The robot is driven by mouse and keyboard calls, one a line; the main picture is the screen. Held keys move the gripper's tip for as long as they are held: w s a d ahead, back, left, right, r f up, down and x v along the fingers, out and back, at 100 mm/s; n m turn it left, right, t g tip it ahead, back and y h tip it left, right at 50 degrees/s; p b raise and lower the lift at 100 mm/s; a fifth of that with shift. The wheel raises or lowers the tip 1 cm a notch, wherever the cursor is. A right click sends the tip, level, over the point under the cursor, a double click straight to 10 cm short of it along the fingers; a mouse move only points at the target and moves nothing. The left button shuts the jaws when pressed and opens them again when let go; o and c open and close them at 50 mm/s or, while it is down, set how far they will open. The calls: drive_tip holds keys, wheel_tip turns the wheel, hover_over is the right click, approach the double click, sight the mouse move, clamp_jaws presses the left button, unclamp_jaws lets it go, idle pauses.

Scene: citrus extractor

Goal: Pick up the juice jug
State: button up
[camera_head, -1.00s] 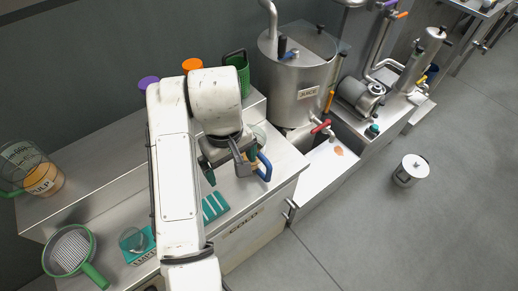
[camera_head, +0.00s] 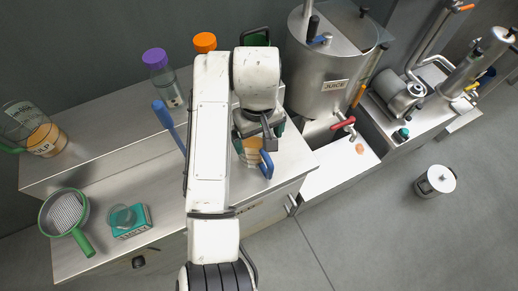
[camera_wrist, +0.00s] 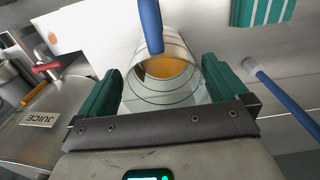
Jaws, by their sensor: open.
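The juice jug is clear, with orange juice inside and a blue handle. In the head view the jug (camera_head: 251,152) stands on the steel counter, partly hidden by my gripper (camera_head: 259,129), its blue handle (camera_head: 266,165) to the right. In the wrist view my gripper (camera_wrist: 163,82) is open, one green finger on each side of the jug (camera_wrist: 165,82) in the picture. The handle (camera_wrist: 150,25) runs to the top of the picture, and the jaws' base hides part of the jug. I cannot tell whether the fingers touch it.
A steel juice tank (camera_head: 325,70) with a red-handled tap (camera_head: 343,124) stands close on the right. A purple-capped bottle (camera_head: 161,78), a blue-handled tool (camera_head: 168,122), a green strainer (camera_head: 66,212) and a teal scale (camera_head: 131,221) are to the left. A metal pot (camera_head: 435,181) is on the floor.

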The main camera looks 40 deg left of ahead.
wheel_tip(320, 180, down, 6)
drive_tip(key=shift+s+r, duration=0.1)
idle(0.4)
drive_tip(key=shift+r, duration=0.1)
drive_tip(key=c, duration=0.9)
